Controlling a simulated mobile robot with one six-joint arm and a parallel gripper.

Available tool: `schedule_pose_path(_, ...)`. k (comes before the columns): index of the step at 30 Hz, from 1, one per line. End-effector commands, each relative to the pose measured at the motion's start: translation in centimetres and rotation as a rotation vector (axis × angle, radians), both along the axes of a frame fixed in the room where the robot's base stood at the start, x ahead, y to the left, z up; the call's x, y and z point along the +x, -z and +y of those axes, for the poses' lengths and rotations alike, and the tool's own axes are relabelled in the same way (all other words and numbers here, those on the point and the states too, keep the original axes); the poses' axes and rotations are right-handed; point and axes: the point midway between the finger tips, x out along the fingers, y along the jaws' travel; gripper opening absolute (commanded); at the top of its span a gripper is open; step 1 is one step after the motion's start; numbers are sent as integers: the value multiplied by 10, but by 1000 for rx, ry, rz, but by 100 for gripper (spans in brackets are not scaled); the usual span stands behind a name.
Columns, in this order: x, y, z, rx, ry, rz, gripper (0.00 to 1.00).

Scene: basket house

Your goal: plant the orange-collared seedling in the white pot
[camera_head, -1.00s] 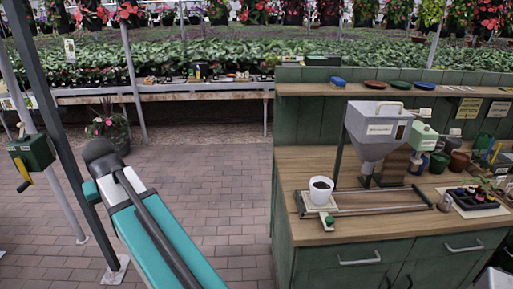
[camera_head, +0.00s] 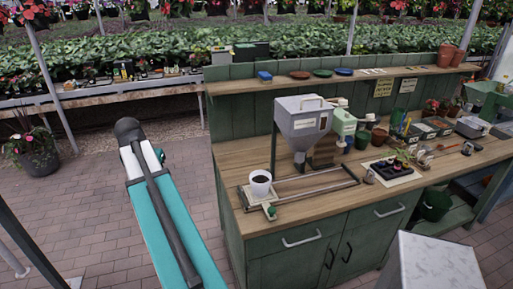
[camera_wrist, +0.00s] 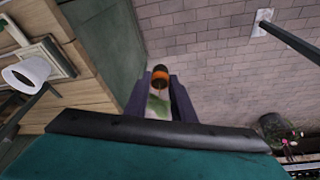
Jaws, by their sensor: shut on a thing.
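My gripper (camera_wrist: 160,98) is shut on the orange-collared seedling (camera_wrist: 159,78) in the wrist view. The orange collar and dark plug show beyond the fingertips, and green leaves show between the fingers. The pot (camera_wrist: 30,72) is at the left edge of the wrist view, well apart from the seedling. In the head view my arm is left of the bench; the gripper and seedling do not show there.
A metal rail frame (camera_head: 315,186) lies beside the pot on the bench (camera_head: 232,156). A black tray (camera_head: 392,169) with several small plants is farther right. A pale block (camera_head: 430,262) stands in front of the bench.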

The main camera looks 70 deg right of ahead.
Motion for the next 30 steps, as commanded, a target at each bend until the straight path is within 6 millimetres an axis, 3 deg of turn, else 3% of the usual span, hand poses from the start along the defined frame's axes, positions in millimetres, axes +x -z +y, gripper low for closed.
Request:
schedule_pose_path(3, -24, -8, -36, 1, 110, 1, 1)
schedule_pose_path(15, -116, -19, -135, 0, 469, 1, 1)
schedule_pose_path(30, -254, -33, -227, 0, 898, 0, 1)
